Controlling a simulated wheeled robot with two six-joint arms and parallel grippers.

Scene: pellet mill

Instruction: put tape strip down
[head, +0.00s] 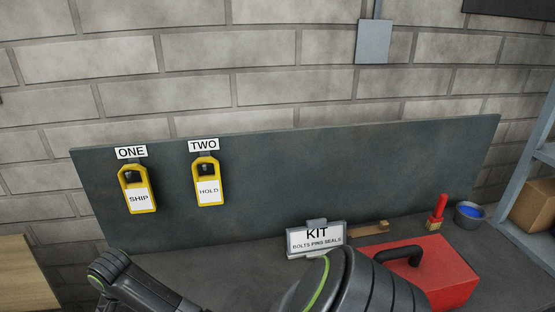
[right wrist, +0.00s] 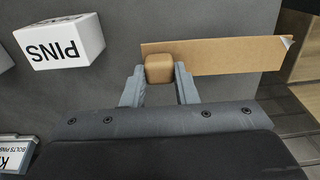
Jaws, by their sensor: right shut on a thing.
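In the right wrist view my right gripper (right wrist: 159,84) is shut on the tan block-like end (right wrist: 159,68) of the tape strip. The flat brown strip (right wrist: 225,54) runs out to the right from the jaws, with a pale, turned-up tip at its far end. It lies over a dark grey surface; I cannot tell whether it touches it. In the head view my right arm hides the right gripper. Part of my left arm shows at the lower left, but its gripper is out of view.
A white PINS block (right wrist: 62,42) is left of the jaws. The head view shows a KIT sign (head: 316,239), red toolbox (head: 440,268), blue-filled bowl (head: 470,213) and small tan item (head: 366,231). Yellow SHIP (head: 138,190) and HOLD (head: 208,182) tags hang on the dark panel.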

